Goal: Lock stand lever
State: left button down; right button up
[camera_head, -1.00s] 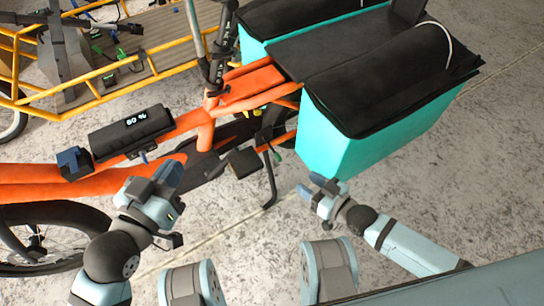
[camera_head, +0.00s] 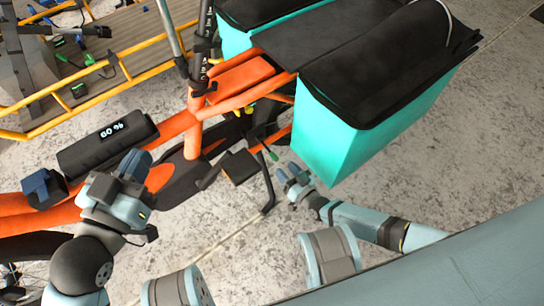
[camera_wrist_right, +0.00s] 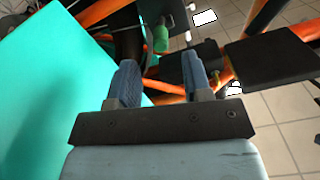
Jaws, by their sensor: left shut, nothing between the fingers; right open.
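The orange cargo bike (camera_head: 235,95) has a black kickstand leg (camera_head: 268,185) below its frame. A small green-tipped lever (camera_head: 272,154) sits at the top of the leg. It also shows in the right wrist view (camera_wrist_right: 161,38), just beyond the fingers and between their lines. My right gripper (camera_head: 292,176) is open and empty, to the right of the leg and just below the green tip. The wrist view shows its two blue fingers (camera_wrist_right: 160,70) apart. My left gripper (camera_head: 130,168) is shut and empty, in front of the orange frame below the battery.
A teal pannier box (camera_head: 345,150) with a black cover stands close above and right of my right gripper; its wall fills the left of the wrist view. A black pedal (camera_head: 240,166) is left of the stand. A yellow-framed cargo bike (camera_head: 90,85) stands behind.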

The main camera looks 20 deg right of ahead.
aim_at(273, 155)
jog(key=b+x, duration=0.2)
jog(key=x, duration=0.4)
jog(key=shift+w+f, duration=0.15)
jog(key=shift+w, duration=0.1)
pick_arm(q)
jog(key=shift+w+a+r+m+t+h, duration=0.15)
jog(key=shift+w+a+m+t+h, duration=0.15)
jog(key=shift+m, duration=0.25)
jog(key=shift+w+a+r+m+t+h, duration=0.15)
jog(key=shift+w+m+t, duration=0.2)
jog(key=shift+m, duration=0.2)
pick_arm(e)
jog(key=shift+w+a, duration=0.3)
jog(key=shift+w, duration=0.35)
jog(key=shift+c, duration=0.3)
grip_shut()
